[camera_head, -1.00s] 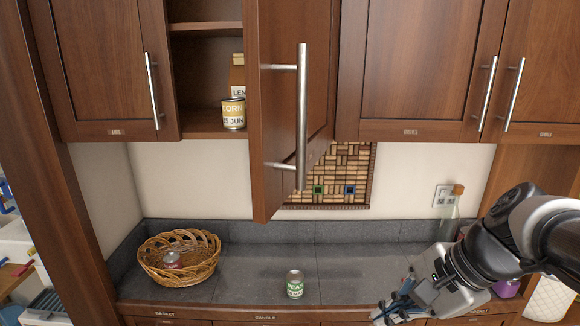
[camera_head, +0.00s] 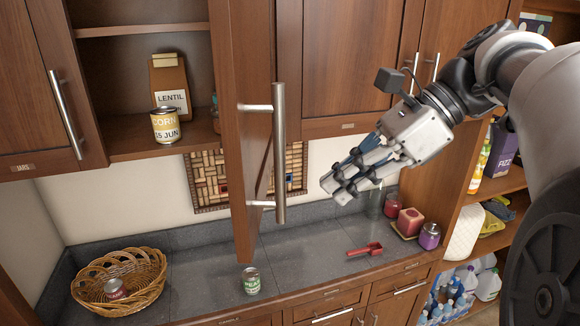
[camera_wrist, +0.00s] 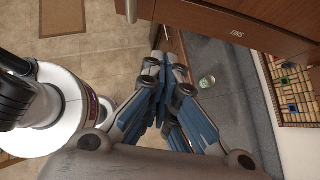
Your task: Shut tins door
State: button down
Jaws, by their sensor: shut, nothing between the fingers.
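The open cabinet door (camera_head: 238,70) swings out toward me in the head view, with a vertical metal handle (camera_head: 279,160) on its right-facing side. A wooden front with an upside-down label, seemingly reading TINS (camera_wrist: 237,33), fills the top of the wrist view. My gripper (camera_head: 336,190) is shut and empty. In the head view it appears to the right of the handle's lower end, with a visible gap. Its fingers (camera_wrist: 178,72) are together in the wrist view. The open compartment holds a corn tin (camera_head: 165,126) and a lentil bag (camera_head: 172,85).
The grey counter (camera_head: 205,285) below holds a wicker basket (camera_head: 98,270), a green-labelled tin (camera_head: 250,280) and a red scoop (camera_head: 365,249). Candles (camera_head: 409,222) stand at the right. The neighbouring cabinet door (camera_head: 345,60) is closed.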

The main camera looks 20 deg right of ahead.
aim_at(283, 205)
jog(key=w+a+f, duration=0.1)
jog(key=a, duration=0.1)
jog(key=w+a+f, duration=0.1)
jog(key=a+f, duration=0.1)
jog(key=a, duration=0.1)
jog(key=w+a+f, duration=0.1)
jog(key=a, duration=0.2)
jog(key=shift+f+b, duration=0.2)
jog(key=shift+b, duration=0.2)
jog(key=shift+a, duration=0.1)
